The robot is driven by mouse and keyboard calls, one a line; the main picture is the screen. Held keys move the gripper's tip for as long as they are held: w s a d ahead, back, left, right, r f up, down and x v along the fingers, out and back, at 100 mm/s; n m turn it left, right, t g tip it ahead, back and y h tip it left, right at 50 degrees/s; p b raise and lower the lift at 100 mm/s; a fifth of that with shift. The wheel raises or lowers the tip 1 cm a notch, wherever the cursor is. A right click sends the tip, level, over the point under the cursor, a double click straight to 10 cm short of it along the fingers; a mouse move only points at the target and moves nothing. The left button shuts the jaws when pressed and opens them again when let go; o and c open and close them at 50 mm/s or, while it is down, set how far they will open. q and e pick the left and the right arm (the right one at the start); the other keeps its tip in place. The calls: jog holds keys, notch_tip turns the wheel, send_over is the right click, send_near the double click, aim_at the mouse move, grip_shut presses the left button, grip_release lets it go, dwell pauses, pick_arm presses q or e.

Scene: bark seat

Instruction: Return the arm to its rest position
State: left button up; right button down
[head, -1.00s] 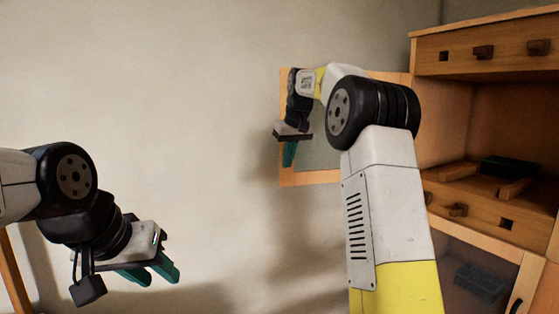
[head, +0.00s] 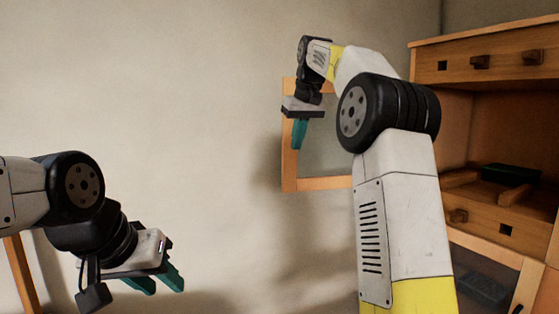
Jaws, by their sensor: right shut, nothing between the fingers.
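My right arm (head: 385,190) rises from the bottom of the head view and bends at a black joint. Its gripper (head: 299,136) hangs at the arm's far end with the teal fingers pointing down. These fingers are together and hold nothing. My left arm comes in from the left edge. Its gripper (head: 160,283) points down and to the right, with its two teal fingers apart and nothing between them.
A wooden cabinet (head: 480,42) with drawers stands at the right, with a dark green item (head: 512,174) on its open shelf. A wooden-framed panel (head: 290,160) shows behind my right gripper. The pale wall (head: 170,80) fills the left and middle.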

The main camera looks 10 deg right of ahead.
jog(key=s+f+m+t, duration=0.1)
jog(key=s+f, duration=0.1)
jog(key=s, duration=0.7)
jog(key=s+f, duration=0.2)
jog(key=s, duration=0.7)
jog(key=s+f+m+t+y, duration=0.1)
jog(key=s+f, duration=1.3)
jog(key=s, duration=0.2)
jog(key=shift+s+a+f+m, duration=0.15)
jog(key=shift+a+f+m, duration=0.15)
jog(key=shift+a, duration=0.15)
jog(key=shift+d, duration=0.1)
